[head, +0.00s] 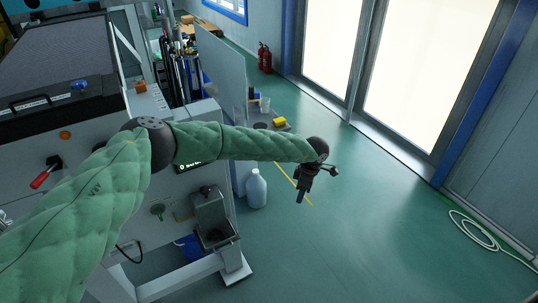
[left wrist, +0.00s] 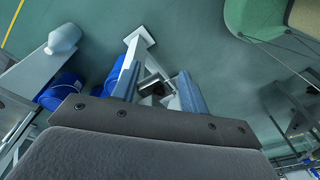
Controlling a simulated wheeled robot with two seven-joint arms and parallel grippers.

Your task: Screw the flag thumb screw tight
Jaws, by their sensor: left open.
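My left gripper (head: 302,192) hangs at the end of the green padded arm, over open floor to the right of the machine. It is apart from the machine's panel. In the left wrist view the two fingers of this gripper (left wrist: 158,82) stand apart with nothing held between them. A small green fitting (head: 158,212) sits on the machine's lower front panel, left of the gripper. It may be the flag thumb screw, but it is too small to tell its shape or how tight it is. My right gripper is not in view.
The white machine has a red-handled lever (head: 43,176) and an orange button (head: 64,135). A grey metal holder (head: 210,208) juts out at its lower front. A jug (head: 256,188) stands on the floor beside it. A white hose (head: 478,228) lies far right; the middle floor is clear.

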